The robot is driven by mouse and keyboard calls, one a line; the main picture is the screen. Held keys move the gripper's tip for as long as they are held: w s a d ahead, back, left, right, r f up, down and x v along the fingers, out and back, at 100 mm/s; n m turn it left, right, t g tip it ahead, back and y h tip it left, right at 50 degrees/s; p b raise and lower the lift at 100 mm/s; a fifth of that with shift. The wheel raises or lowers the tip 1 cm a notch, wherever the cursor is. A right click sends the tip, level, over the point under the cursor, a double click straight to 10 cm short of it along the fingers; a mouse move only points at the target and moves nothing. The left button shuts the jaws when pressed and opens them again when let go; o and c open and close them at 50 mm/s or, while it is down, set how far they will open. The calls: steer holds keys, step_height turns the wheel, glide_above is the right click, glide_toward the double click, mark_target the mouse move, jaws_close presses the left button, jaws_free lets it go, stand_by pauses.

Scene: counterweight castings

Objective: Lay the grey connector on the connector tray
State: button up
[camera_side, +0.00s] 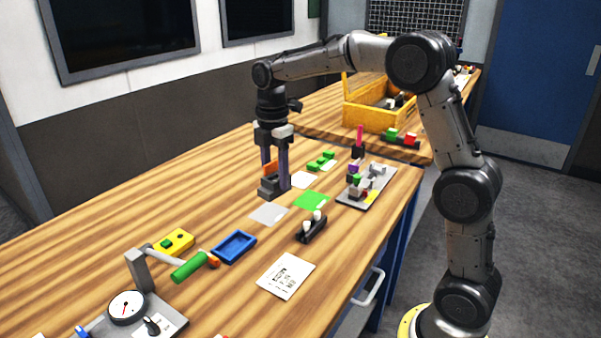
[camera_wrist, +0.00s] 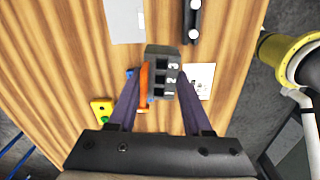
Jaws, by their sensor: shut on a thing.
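The grey connector (camera_side: 272,187) is a dark grey block with an orange strip along one side. My gripper (camera_side: 274,175) points down and is shut on it. In the wrist view the connector (camera_wrist: 163,62) sits between the fingertips, its row of dark openings showing, with the orange strip (camera_wrist: 144,85) on its left. A shallow blue tray (camera_side: 233,259) lies on the bench, nearer the side camera than the connector; in the wrist view it is mostly hidden behind the connector. No label shows which tray is the connector tray. I cannot tell if the connector touches the bench.
Grey (camera_side: 268,214), green (camera_side: 311,202) and white (camera_side: 303,180) mats lie near the gripper. A black holder with white knobs (camera_side: 312,229), a printed card (camera_side: 286,275), a yellow block (camera_side: 174,242), a gauge stand (camera_side: 128,305) and a grey loaded plate (camera_side: 352,200) stand around.

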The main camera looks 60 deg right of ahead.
steer(key=w+a+f+n, duration=0.1)
steer(key=w+a+f, duration=0.4)
steer(key=a, duration=0.4)
steer(key=shift+w+a+f+n, duration=0.25)
steer(key=shift+a+n, duration=0.05)
steer(key=shift+a, duration=0.05)
steer(key=shift+f, duration=0.1)
steer(key=shift+f, duration=2.75)
steer(key=shift+f, duration=0.65)
steer(key=o, duration=1.3)
steer(key=shift+o, duration=0.2)
steer(key=shift+r, duration=0.1)
